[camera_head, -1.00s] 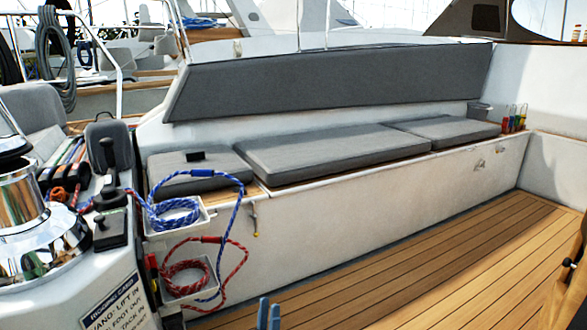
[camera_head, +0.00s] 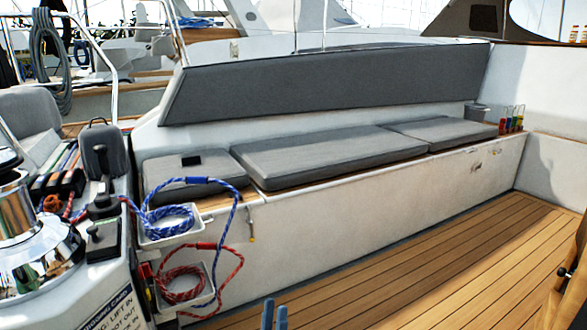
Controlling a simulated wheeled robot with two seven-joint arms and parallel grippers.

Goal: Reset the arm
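Only the two blue fingertips of my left gripper (camera_head: 274,315) show, at the bottom edge of the head view. They point up with a narrow gap between them, and nothing is seen held there. They appear in front of the teak floor, apart from the bench and the rope trays. The rest of the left arm is below the picture. My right gripper and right arm are out of view.
A blue rope (camera_head: 166,217) lies in the upper white tray and a red rope (camera_head: 176,290) in the lower one. A chrome winch (camera_head: 35,245) stands at left. Grey cushions (camera_head: 310,155) line the bench. The teak floor (camera_head: 430,265) is clear at right.

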